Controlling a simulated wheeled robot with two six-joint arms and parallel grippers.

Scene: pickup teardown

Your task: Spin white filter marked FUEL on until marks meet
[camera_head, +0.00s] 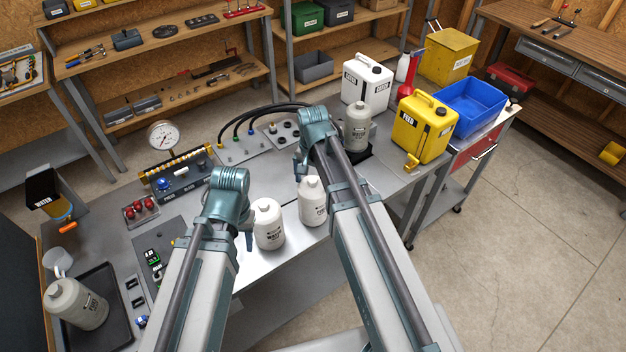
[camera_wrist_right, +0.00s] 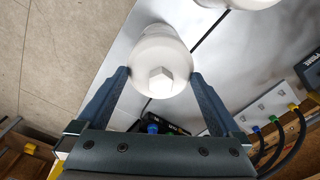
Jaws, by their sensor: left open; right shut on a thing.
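A white filter (camera_head: 312,204) stands near the bench's front edge, partly behind my right arm. My right gripper (camera_head: 304,166) appears shut on it from above; in the right wrist view its fingers (camera_wrist_right: 162,82) sit either side of the white filter (camera_wrist_right: 160,50), whose hex end faces the camera. Another white filter (camera_head: 268,226) stands just left. My left gripper (camera_head: 246,236) is open beside that filter, mostly hidden behind its own arm. A greyer filter (camera_head: 357,122) stands on a black base at the back right. Small label print and alignment marks are not readable.
A grey filter (camera_head: 78,303) leans in a black tray (camera_head: 112,325) at front left. A gauge (camera_head: 163,138), hoses (camera_head: 243,118) and a switch panel (camera_head: 160,252) occupy the bench. A white jug (camera_head: 366,84), yellow jug (camera_head: 424,128) and blue bin (camera_head: 470,105) stand at right.

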